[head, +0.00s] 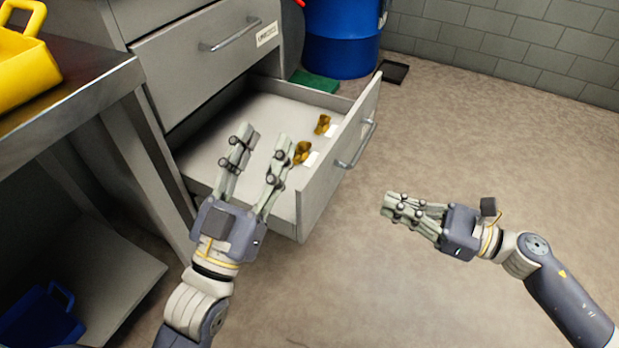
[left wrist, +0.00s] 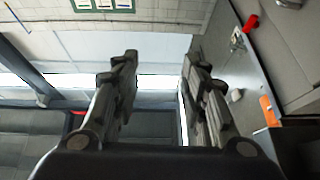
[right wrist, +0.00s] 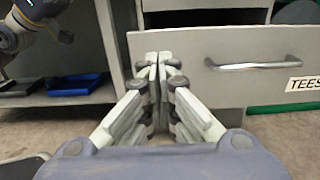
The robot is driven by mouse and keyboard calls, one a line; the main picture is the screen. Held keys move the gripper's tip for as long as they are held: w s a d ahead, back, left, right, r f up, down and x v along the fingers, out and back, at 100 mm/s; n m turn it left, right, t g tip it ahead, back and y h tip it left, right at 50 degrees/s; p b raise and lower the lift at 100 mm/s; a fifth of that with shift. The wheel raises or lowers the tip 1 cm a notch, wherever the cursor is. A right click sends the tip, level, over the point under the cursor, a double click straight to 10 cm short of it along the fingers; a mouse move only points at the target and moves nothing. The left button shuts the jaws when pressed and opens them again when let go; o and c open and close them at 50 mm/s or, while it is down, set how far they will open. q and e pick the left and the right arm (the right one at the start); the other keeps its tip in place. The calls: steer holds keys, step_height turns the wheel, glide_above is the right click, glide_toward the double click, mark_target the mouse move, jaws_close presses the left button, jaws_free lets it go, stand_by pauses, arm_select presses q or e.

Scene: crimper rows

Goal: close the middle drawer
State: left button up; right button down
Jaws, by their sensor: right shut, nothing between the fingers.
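A grey drawer (head: 333,175) stands pulled out of the grey cabinet (head: 150,105), with brass fittings (head: 303,152) inside. Its front has a bar handle (head: 357,146). Its front and handle (right wrist: 258,64) also show in the right wrist view, with a "TEES" label. A shut drawer (head: 200,62) is above it; I cannot tell how many are below. My left gripper (head: 261,138) is open and overlaps the open drawer in the head view; its height above it is unclear. My right gripper (head: 388,204) is shut and empty, apart from the drawer front and to its right.
A metal workbench (head: 95,85) with a yellow bin (head: 25,65) stands left of the cabinet. A blue barrel (head: 342,40), a green mat (head: 314,82) and a black tray (head: 393,72) are behind the drawer. The floor before the drawer front is clear apart from my right arm.

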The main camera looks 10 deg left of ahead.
mark_target(316, 177)
steer(key=x, duration=1.2)
steer(key=shift+w+a+b, duration=0.1)
steer(key=shift+a+b, duration=0.15)
steer(key=shift+b, duration=0.05)
arm_select(q)
steer(key=shift+s+d+r+t, duration=0.1)
steer(key=shift+s+r+t, duration=0.75)
steer(key=shift+r, duration=0.35)
arm_select(e)
steer(key=shift+w+a, duration=0.2)
steer(key=shift+a, duration=0.35)
